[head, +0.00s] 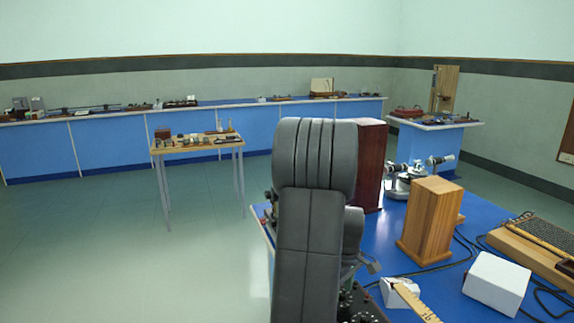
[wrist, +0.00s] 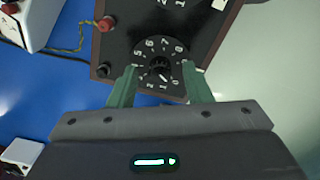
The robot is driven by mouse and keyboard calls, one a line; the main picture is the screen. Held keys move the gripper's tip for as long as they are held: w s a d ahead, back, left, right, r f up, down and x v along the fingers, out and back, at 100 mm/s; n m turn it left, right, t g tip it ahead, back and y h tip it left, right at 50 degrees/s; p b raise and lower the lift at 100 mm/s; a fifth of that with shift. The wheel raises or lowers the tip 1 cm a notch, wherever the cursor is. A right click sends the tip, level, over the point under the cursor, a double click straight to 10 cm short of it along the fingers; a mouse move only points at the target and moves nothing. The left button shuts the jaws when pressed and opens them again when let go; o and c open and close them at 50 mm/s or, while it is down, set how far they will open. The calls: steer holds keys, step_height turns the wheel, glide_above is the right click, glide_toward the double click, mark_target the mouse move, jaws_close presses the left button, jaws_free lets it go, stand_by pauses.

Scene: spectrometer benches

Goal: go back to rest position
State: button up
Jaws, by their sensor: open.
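In the wrist view my gripper (wrist: 159,82) is open. Its two green fingers stand on either side of a black numbered dial (wrist: 160,62) with a dark knob at its centre, and nothing is held between them. I cannot tell whether a finger touches the dial. The dial sits near the edge of a dark, wood-edged box (wrist: 205,22). In the head view my dark grey arm stands in the middle and hides most of the gripper.
A blue bench (head: 385,235) holds a dark red wooden box (head: 370,165), a light wooden block (head: 430,220), a white box (head: 497,283) and loose cables. A small table (head: 197,145) stands left, with open floor (head: 110,260) before it. A red terminal (wrist: 106,23) adjoins the dial.

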stand_by(0.4)
step_height(320, 180, up, 13)
step_height(320, 180, down, 14)
steer(key=shift+r, duration=0.2)
steer(key=shift+r+m, duration=0.2)
steer(key=shift+m, duration=0.2)
steer(key=m, duration=0.9)
steer(key=shift+m, duration=0.3)
steer(key=m, duration=0.4)
steer(key=shift+m, duration=0.3)
steer(key=m, duration=0.5)
